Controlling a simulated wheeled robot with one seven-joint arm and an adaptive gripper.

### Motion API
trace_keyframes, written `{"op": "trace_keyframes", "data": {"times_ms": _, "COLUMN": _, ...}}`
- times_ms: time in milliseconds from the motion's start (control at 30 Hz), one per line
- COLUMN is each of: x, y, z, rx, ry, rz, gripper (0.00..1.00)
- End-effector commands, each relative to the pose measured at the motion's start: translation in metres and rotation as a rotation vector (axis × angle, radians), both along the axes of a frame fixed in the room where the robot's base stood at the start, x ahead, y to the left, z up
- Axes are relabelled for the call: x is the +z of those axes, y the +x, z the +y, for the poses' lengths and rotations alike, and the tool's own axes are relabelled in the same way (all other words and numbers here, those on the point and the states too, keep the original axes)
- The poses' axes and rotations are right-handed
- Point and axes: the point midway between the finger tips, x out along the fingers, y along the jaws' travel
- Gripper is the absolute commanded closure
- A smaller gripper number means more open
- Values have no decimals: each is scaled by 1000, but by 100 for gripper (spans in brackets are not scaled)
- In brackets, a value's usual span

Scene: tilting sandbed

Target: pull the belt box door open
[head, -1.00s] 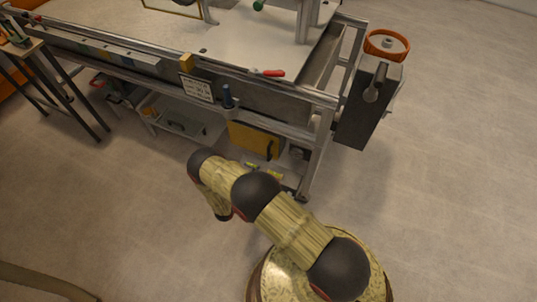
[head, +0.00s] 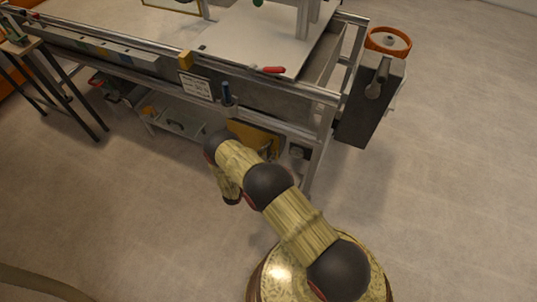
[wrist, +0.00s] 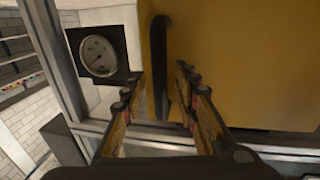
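The yellow belt box door (wrist: 240,60) fills the right of the wrist view. In the head view the belt box (head: 254,138) sits low under the sandbed frame, partly hidden behind my arm. Its dark upright handle (wrist: 160,68) stands near the door's left edge in the wrist view. My gripper (wrist: 158,78) is open, with one finger on each side of the lower part of the handle. I cannot tell whether either finger touches it. The door looks closed. In the head view my gripper is hidden behind my arm.
A round gauge (wrist: 98,55) is left of the door, beside a metal frame post (wrist: 52,62). In the head view a lower shelf (head: 178,126) is left of the box. A dark box with an orange wheel (head: 388,41) stands at the right. Floor at right is clear.

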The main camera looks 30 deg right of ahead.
Motion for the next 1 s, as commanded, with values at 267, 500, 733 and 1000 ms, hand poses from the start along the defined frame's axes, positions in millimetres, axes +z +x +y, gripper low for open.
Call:
{"op": "trace_keyframes", "data": {"times_ms": 267, "x": 1, "y": 2, "z": -3, "rx": 1, "ry": 0, "rz": 0, "gripper": 70}}
{"op": "trace_keyframes", "data": {"times_ms": 500, "x": 1, "y": 2, "z": -3, "rx": 1, "ry": 0, "rz": -1, "gripper": 82}}
{"op": "trace_keyframes", "data": {"times_ms": 733, "x": 0, "y": 2, "z": -3, "rx": 1, "ry": 0, "rz": -1, "gripper": 95}}
{"op": "trace_keyframes", "data": {"times_ms": 1000, "x": 0, "y": 2, "z": -3, "rx": 1, "ry": 0, "rz": -1, "gripper": 100}}
